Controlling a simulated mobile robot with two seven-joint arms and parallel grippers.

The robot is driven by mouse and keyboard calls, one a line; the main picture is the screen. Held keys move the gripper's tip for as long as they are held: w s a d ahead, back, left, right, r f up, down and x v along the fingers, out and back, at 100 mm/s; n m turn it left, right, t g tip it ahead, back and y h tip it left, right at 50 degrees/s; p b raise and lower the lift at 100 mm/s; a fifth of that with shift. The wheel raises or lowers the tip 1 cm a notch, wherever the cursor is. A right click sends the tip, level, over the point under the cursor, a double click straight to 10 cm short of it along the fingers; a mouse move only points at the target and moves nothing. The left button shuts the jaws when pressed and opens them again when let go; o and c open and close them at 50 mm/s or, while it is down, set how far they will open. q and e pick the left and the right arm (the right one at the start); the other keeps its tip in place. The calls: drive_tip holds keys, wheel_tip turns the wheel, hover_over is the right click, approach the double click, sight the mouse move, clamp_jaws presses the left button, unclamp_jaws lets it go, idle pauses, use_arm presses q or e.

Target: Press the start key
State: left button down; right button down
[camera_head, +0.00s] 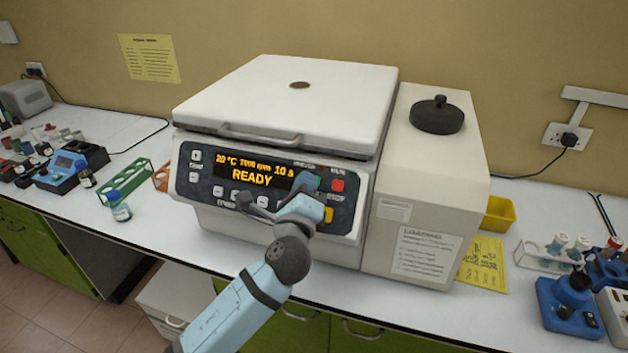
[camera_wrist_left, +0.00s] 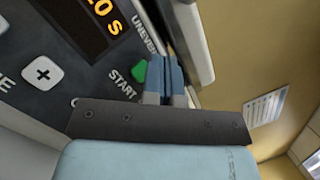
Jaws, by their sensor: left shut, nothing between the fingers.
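The centrifuge (camera_head: 285,105) stands on the bench with its white lid down. Its dark control panel (camera_head: 350,200) has a display (camera_head: 251,176) reading "READY" in orange. The green start key (camera_wrist_left: 139,71), labelled START, shows in the left wrist view; in the head view it is largely hidden by my gripper. My left gripper (camera_head: 307,183) is at the panel's right part, shut and empty. In the left wrist view its closed fingertips (camera_wrist_left: 164,58) are right beside the green key and overlap its edge. I cannot tell whether they touch it. My right gripper is not in view.
A red key (camera_head: 338,185) and a yellow key (camera_head: 329,214) are close to my left gripper. The lid handle (camera_head: 258,135) juts out above the panel. A white unit with a black knob (camera_head: 437,115) adjoins on the right. A green rack (camera_head: 125,182) stands on the left.

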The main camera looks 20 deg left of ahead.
use_arm(q)
drive_tip(key=shift+w+f, duration=0.1)
drive_tip(key=shift+w, duration=0.05)
idle(0.5)
drive_tip(key=shift+w+f, duration=0.15)
drive_tip(key=shift+w, duration=0.1)
drive_tip(key=shift+w+f+b, duration=0.2)
drive_tip(key=shift+w+b, duration=0.1)
idle(0.6)
idle(0.4)
drive_tip(key=shift+s+r+p, duration=0.4)
drive_tip(key=shift+s+p, duration=0.15)
drive_tip(key=shift+s, duration=0.15)
drive_tip(key=shift+r, duration=0.1)
drive_tip(key=s+p, duration=0.1)
drive_tip(key=s+r+p, duration=0.1)
drive_tip(key=s+r, duration=0.1)
drive_tip(key=s, duration=0.1)
drive_tip(key=shift+s+a+r+p, duration=0.1)
drive_tip(key=shift+r+p, duration=0.15)
drive_tip(key=shift+p, duration=0.15)
